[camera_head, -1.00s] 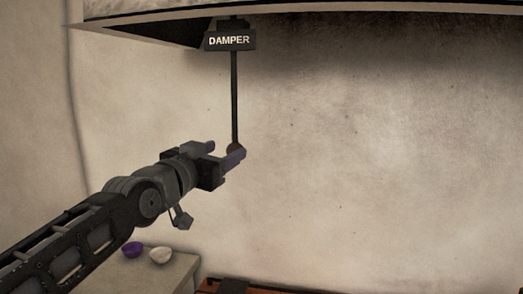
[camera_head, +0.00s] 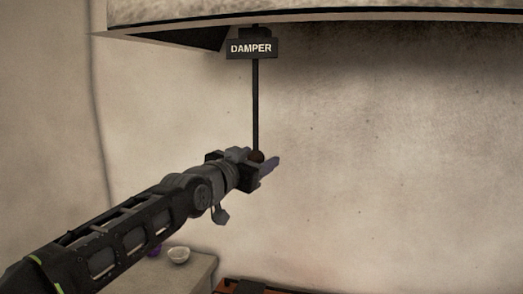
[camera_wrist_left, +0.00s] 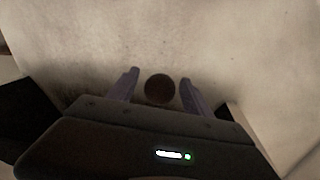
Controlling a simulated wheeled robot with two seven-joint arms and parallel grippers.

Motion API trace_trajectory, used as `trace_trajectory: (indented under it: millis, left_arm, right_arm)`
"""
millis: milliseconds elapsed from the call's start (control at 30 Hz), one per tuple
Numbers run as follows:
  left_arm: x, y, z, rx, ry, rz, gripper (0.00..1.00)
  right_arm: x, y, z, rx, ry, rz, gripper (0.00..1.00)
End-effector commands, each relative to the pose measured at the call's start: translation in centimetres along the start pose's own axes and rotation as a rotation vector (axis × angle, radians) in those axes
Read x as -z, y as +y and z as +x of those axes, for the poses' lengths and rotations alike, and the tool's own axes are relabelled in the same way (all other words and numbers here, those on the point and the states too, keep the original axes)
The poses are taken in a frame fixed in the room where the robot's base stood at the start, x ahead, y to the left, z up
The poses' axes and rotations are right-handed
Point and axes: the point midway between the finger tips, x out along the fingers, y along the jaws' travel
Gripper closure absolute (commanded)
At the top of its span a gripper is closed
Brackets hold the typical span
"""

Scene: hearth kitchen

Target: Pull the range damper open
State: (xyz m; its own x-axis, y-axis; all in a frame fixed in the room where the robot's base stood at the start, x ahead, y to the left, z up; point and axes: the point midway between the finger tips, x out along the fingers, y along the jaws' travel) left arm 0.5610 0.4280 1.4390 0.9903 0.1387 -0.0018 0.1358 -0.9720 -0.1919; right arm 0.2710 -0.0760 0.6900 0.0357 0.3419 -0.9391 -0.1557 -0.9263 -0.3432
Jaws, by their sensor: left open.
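The damper is a thin dark rod (camera_head: 255,105) hanging under the hood behind a black plate marked DAMPER (camera_head: 251,48). A round brown knob (camera_head: 257,156) is at its lower end. My left gripper (camera_head: 262,160) is open at the knob's height, with its purple fingers to either side of it. In the left wrist view the knob (camera_wrist_left: 159,88) lies between the two open fingers, with a gap visible on each side. In the head view the gripper hides part of the knob. My right gripper is not in view.
The hood's edge (camera_head: 330,20) runs across the top. An orange-brown surface (camera_head: 232,287) shows at the bottom. The wall to the right is clear.

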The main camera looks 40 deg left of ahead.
Motion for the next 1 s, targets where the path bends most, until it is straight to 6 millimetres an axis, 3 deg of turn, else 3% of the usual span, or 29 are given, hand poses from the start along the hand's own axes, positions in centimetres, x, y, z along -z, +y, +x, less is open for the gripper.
trace_trajectory:
  millis: [200, 500, 1000]
  left_arm:
    - [0.2, 0.0, 2.2, -0.001, 0.002, -0.001, 0.41]
    - [0.0, -0.1, 2.4, 0.001, 0.001, -0.001, 0.42]
    - [0.0, -0.1, 2.3, 0.001, 0.001, -0.001, 0.83]
  right_arm:
    - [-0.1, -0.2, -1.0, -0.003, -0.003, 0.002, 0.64]
    - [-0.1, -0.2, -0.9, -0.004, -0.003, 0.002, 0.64]
    - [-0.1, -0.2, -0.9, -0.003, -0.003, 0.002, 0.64]
